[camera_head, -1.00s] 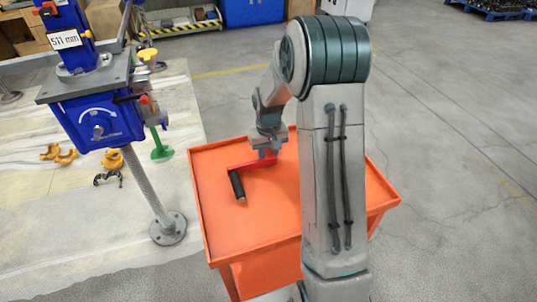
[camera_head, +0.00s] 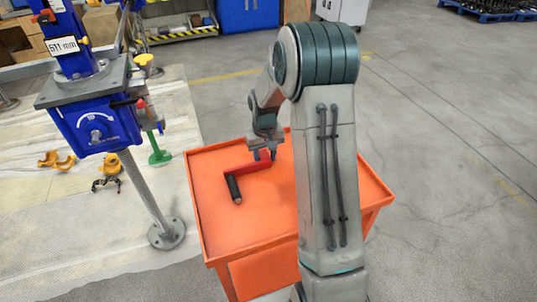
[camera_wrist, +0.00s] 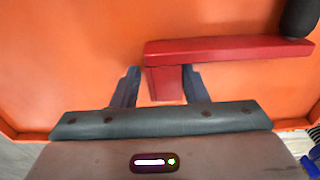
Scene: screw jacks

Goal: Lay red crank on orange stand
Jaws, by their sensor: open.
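The red crank (camera_head: 247,168) lies on top of the orange stand (camera_head: 215,226), its black handle (camera_head: 235,190) pointing toward the front. My gripper (camera_head: 264,155) is low over the stand at the far end of the crank. In the wrist view, its two fingers (camera_wrist: 161,88) are open, one on each side of the crank's red end piece (camera_wrist: 167,84). A gap shows at the left finger; the right finger is very close to the red piece. The crank's arm (camera_wrist: 230,49) runs right to the black handle (camera_wrist: 300,17), which is cut by the frame edge.
The stand has a raised rim (camera_head: 193,200). A blue screw jack (camera_head: 92,120) on a metal post stands to the left. Open floor lies to the right.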

